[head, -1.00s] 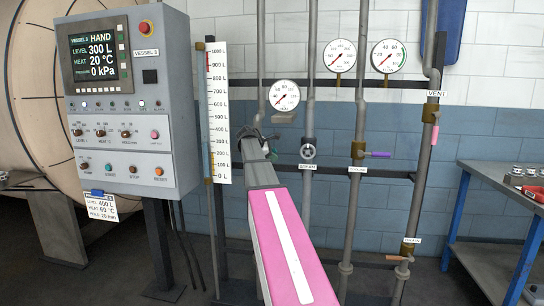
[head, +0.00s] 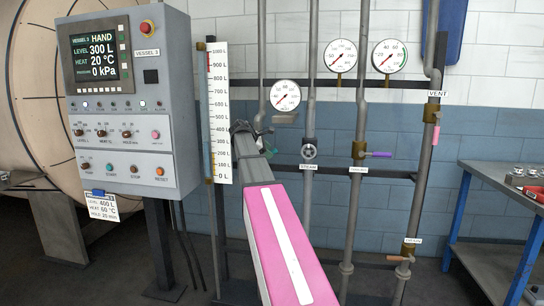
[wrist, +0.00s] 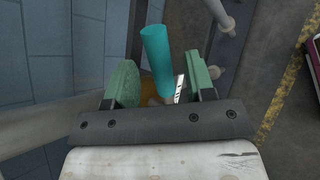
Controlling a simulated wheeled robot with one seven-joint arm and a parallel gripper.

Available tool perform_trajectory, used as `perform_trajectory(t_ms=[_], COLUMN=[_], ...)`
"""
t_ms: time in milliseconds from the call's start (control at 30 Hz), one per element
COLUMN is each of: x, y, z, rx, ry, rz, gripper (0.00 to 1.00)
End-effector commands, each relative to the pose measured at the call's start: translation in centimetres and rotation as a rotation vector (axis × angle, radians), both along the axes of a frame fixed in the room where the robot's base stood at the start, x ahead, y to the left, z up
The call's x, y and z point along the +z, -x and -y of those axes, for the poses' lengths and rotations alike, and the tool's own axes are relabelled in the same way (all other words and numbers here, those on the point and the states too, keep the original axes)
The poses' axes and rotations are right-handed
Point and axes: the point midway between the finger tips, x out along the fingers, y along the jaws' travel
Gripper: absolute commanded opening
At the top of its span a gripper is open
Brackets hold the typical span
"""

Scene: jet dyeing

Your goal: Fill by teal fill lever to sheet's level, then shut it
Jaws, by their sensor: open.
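The teal fill lever (wrist: 157,50) shows in the wrist view, lying between the two green fingers of my gripper (wrist: 162,82). The fingers are open on either side of it; I cannot tell whether either touches it. The sheet (head: 102,206) under the control panel reads level 400 L, heat 60 °C, hold 20 min. The panel display (head: 101,54) reads HAND, level 300 L, 20 °C, 0 kPa.
The control panel (head: 172,100) stands left of my arm. Pipes with gauges (head: 389,56), a purple lever (head: 378,154) and an orange-brown drain lever (head: 394,258) stand to the right. A blue-legged bench (head: 458,220) is at the far right. Floor shows between pipes and bench.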

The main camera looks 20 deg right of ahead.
Motion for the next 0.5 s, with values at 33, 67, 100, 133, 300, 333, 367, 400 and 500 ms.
perform_trajectory(t_ms=[33,67,100,133,300,333,367,400,500], x=[0.7,1.1,1.5,1.8,3.2,3.4,3.5,3.7,3.8], y=[0.2,0.3,0.4,0.4,0.8,0.8,0.8,0.9,0.9], z=[-0.9,-1.3,-1.9,-2.2,-4.0,-4.2,-4.4,-4.6,-4.8], rx=[0.002,0.002,0.001,0.001,0.001,0.000,-0.001,-0.001,-0.001], ry=[0.000,0.000,0.001,0.001,0.000,0.000,0.000,-0.001,-0.001], rz=[0.001,0.001,0.001,0.001,0.001,0.001,0.001,0.000,-0.001], gripper=[0.50,0.50,0.50,0.50,0.50,0.50,0.50,0.50,0.50])
